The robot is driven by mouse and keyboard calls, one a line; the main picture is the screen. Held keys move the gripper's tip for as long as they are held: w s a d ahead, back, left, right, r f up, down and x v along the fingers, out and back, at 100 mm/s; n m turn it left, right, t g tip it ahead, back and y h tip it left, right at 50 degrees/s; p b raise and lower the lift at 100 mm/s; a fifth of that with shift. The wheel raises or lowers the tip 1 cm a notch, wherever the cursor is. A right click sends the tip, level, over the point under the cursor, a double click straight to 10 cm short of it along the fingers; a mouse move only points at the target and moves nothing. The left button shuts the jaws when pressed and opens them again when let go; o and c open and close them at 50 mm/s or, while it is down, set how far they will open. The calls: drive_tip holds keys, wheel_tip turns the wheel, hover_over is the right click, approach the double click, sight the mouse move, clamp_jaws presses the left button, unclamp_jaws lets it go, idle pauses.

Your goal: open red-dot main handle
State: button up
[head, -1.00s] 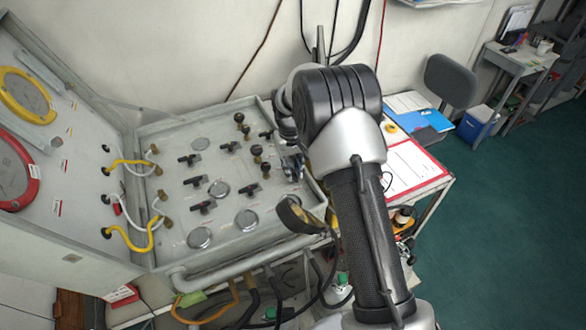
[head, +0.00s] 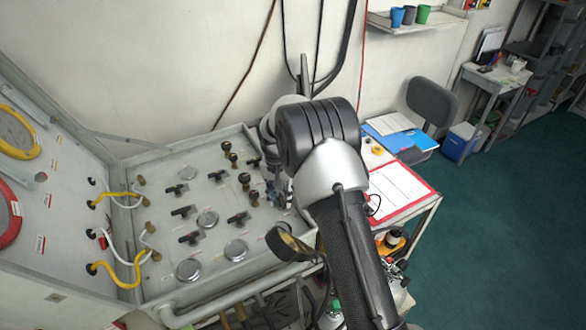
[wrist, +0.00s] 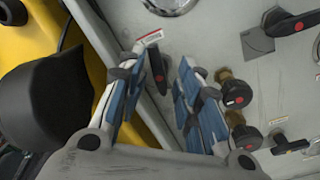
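A grey panel (head: 161,247) carries several black lever handles, dark round knobs and gauges. In the wrist view, a black handle with a red dot (wrist: 157,65) lies between the fingers of my gripper (wrist: 166,62), near the panel's edge. The fingers have blue pads and stand apart; I cannot tell whether either touches the handle. Other handles and knobs also bear red dots, such as the handle at the upper right (wrist: 297,24) and a knob (wrist: 238,101). In the head view, my gripper (head: 277,190) is at the panel's right side, where my arm partly hides it.
A yellow item (wrist: 30,40) and a black rounded part (wrist: 45,100) are left of my fingers in the wrist view. A red-framed sheet (head: 401,190) lies on a table right of my arm. Yellow and white hoses (head: 122,272) are on the panel's left.

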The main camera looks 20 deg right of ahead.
drive_tip(key=m+p, duration=0.1)
drive_tip(key=m, duration=0.6)
drive_tip(key=shift+w+a, duration=0.1)
drive_tip(key=shift+a, duration=0.05)
drive_tip(key=m, duration=0.2)
drive_tip(key=shift+w+r+m, duration=0.1)
drive_tip(key=shift+m, duration=0.3)
drive_tip(key=shift+r+m+y, duration=0.25)
drive_tip(key=shift+m+y, duration=0.05)
drive_tip(key=shift+m, duration=0.2)
wheel_tip(320, 180, up, 17)
drive_tip(key=p, duration=0.2)
drive_tip(key=s+r+n+t+b, duration=0.1)
drive_tip(key=s+r+n+b, duration=0.2)
drive_tip(key=s, duration=0.5)
drive_tip(key=s+r+n+t+b, duration=0.1)
drive_tip(key=s+r+n+b, duration=0.3)
drive_tip(key=s, duration=0.4)
drive_tip(key=shift+s+a+r+n, duration=0.3)
drive_tip(key=shift+r+n, duration=0.2)
drive_tip(key=shift+r, duration=0.15)
drive_tip(key=shift+c, duration=0.3)
